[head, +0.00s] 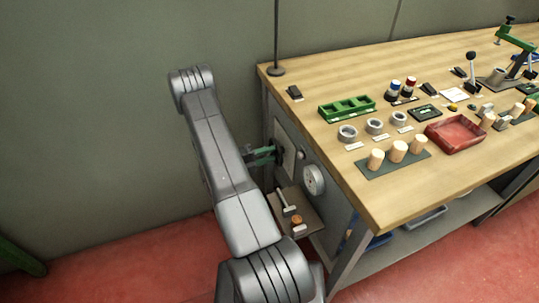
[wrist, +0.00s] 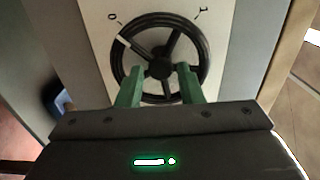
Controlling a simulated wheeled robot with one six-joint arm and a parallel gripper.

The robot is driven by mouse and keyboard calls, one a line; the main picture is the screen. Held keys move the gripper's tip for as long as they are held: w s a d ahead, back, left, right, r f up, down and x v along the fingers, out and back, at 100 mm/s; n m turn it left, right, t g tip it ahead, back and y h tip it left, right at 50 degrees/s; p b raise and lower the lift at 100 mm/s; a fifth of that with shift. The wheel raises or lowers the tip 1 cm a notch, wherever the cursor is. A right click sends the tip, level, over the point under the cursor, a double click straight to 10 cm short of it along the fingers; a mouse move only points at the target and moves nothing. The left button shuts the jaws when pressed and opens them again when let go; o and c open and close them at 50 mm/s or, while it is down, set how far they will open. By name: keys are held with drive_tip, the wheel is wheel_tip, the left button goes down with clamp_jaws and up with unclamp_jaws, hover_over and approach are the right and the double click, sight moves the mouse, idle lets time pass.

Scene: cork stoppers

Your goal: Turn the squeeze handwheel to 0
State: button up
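The squeeze handwheel (wrist: 203,45) is a black ring with spokes and a round hub, on a white panel (wrist: 178,6), in the wrist view. A white mark (wrist: 122,42) sits at the upper left of its rim, a little below the printed 0 (wrist: 112,18). A printed 1 (wrist: 203,13) is at the upper right. My gripper (wrist: 157,74) has its two green fingers apart, one on each side of the hub, over the lower wheel. I cannot tell whether they touch it. In the head view my gripper (head: 266,155) is at the bench's left side; the wheel is mostly hidden there.
A low shelf (head: 305,222) with small items juts out below. The wooden bench top (head: 400,60) holds cork stoppers (head: 397,151), a red tray (head: 455,134) and a green rack (head: 347,107). A thin post (head: 277,40) stands at its corner.

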drive_tip(key=v, duration=1.3)
drive_tip(key=shift+b, duration=0.3)
drive_tip(key=x, duration=1.4)
drive_tip(key=shift+p, duration=0.3)
drive_tip(key=shift+a, duration=0.1)
